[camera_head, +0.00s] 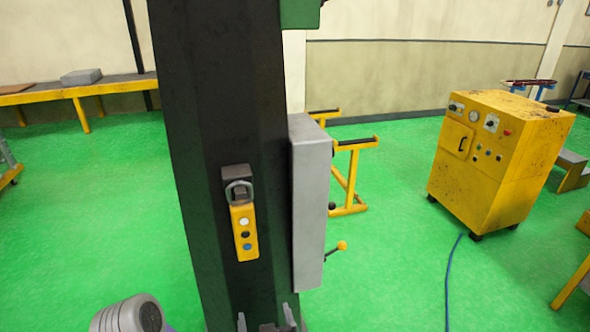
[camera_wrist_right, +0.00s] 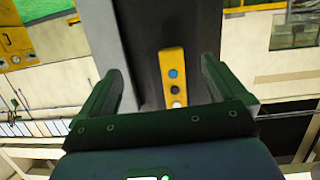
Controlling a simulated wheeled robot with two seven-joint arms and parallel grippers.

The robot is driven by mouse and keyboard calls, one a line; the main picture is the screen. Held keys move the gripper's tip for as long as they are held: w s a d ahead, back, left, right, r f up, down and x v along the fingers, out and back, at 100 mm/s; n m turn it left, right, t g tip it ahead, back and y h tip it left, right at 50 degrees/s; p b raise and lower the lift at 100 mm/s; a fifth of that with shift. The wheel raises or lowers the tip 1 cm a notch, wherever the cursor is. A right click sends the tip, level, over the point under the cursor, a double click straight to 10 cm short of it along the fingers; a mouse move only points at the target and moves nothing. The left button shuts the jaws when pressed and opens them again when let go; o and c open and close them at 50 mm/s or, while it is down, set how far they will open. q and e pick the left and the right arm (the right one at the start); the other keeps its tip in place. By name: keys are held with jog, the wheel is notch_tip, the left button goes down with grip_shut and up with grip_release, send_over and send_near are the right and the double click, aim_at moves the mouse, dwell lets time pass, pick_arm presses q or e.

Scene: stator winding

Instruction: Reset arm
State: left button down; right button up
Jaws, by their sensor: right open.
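My right gripper (camera_head: 265,317) shows at the bottom edge of the head view, with two upright grey fingertips apart from each other. In the right wrist view its two fingers (camera_wrist_right: 162,68) are spread open with nothing held. A yellow button box (camera_head: 245,232) hangs by a grey hook on the dark column in the head view. It also shows between the open fingers in the right wrist view (camera_wrist_right: 173,77), and no finger is seen touching it. My left gripper is not in view.
The dark column (camera_head: 215,110) stands in front, with a grey box (camera_head: 309,200) and an orange-knobbed lever (camera_head: 341,246) on its right. A yellow cabinet (camera_head: 470,185) stands on the right, with a blue cable (camera_head: 449,285) on the floor. The green floor at left is mostly clear.

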jog(key=w+d+f+m+g+h, duration=0.1)
jog(key=d+f+g, duration=0.15)
jog(key=f, duration=0.35)
jog(key=d+f+g+h, duration=0.1)
jog(key=d+f, duration=0.3)
jog(key=f, duration=0.2)
jog(key=s+d+f+m+g+y, duration=0.1)
jog(key=s+d+f+m+g, duration=0.1)
jog(key=s+d+f+g, duration=0.3)
jog(key=s+d+f+m+g+y, duration=0.1)
jog(key=s+d+f+g, duration=0.4)
jog(key=s+f, duration=0.7)
jog(key=shift+f+m+y, duration=0.3)
jog(key=shift+f+m, duration=0.5)
jog(key=shift+f, duration=0.5)
jog(key=shift+g, duration=0.25)
